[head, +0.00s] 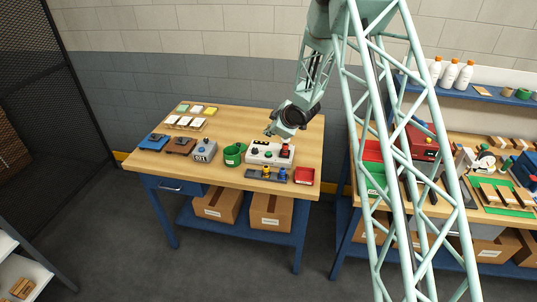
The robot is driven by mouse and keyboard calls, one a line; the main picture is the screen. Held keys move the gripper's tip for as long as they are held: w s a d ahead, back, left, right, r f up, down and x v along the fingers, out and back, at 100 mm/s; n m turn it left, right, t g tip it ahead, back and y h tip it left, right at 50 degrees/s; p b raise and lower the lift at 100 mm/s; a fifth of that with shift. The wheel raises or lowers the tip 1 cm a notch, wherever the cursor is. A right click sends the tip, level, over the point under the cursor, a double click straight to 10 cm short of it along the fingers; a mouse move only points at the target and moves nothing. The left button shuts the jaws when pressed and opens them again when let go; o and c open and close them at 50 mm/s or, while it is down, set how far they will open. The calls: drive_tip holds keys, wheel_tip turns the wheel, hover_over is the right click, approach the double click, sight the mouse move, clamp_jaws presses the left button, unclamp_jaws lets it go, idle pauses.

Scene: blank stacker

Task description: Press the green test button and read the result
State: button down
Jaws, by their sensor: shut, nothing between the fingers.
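The tester, a pale box (255,159) with several small coloured parts on top, stands near the front right of the left wooden table. Red and dark parts show on it. The green button and any result are too small to make out clearly. My gripper (269,133) is shut and empty. It appears above and behind the tester, apart from it, with my wrist to its upper right.
A dark strip with yellow parts (266,174) and a red tray (304,176) lie in front. Blue and brown blocks and pale cards occupy the table's left side.

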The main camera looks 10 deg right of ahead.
drive_tip(key=b, duration=0.4)
hover_over(268, 154)
drive_tip(key=shift+w+d+f, duration=0.1)
drive_tip(key=shift+w+f, duration=0.05)
drive_tip(key=shift+f, duration=2.95)
drive_tip(key=shift+f+b, duration=0.75)
drive_tip(key=shift+f, duration=0.35)
drive_tip(key=shift+f+b, duration=0.95)
drive_tip(key=shift+r, duration=0.1)
drive_tip(key=shift+r+p, duration=0.45)
drive_tip(key=shift+r, duration=0.35)
drive_tip(key=shift+r, duration=0.1)
drive_tip(key=shift+r+p, duration=1.5)
drive_tip(key=shift+r, duration=0.9)
